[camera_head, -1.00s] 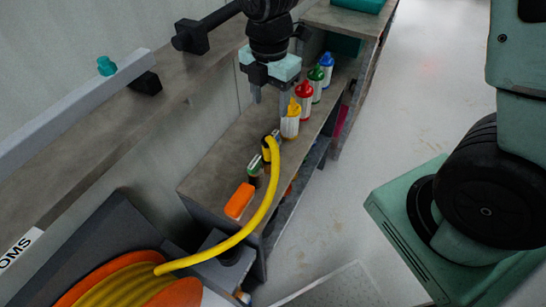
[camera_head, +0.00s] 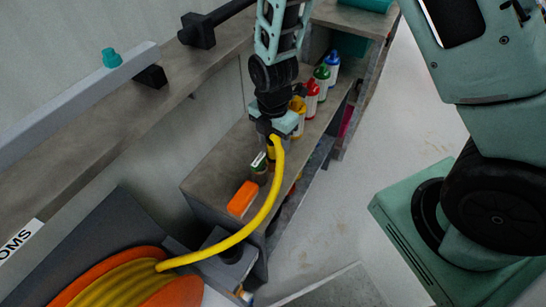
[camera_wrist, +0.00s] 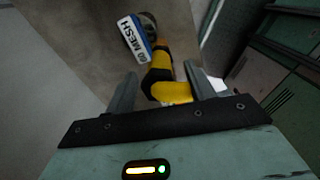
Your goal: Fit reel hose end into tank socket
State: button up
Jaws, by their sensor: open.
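A yellow hose (camera_head: 235,239) runs from the orange reel (camera_head: 120,283) at the bottom left up to the bench top. Its black and yellow end (camera_wrist: 158,75) shows in the wrist view between the fingers of my gripper (camera_wrist: 166,90). The fingers are open, one on each side of the hose end. In the head view my gripper (camera_head: 268,137) is right over the hose end and mostly hides it. Whether either finger touches the hose, I cannot tell. I cannot make out the tank socket.
An orange block (camera_head: 242,198) and a small can (camera_head: 259,168) sit on the bench (camera_head: 212,174) nearby. Yellow, red (camera_head: 311,98), green (camera_head: 322,78) and blue bottles stand in a row behind my gripper. A labelled "60 MESH" item (camera_wrist: 137,38) lies close to the hose end.

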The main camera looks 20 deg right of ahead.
notch_tip(320, 180, down, 2)
jog(key=shift+f, duration=0.25)
grip_shut()
jog(key=shift+s+d+r, duration=0.1)
jog(key=shift+r, duration=0.25)
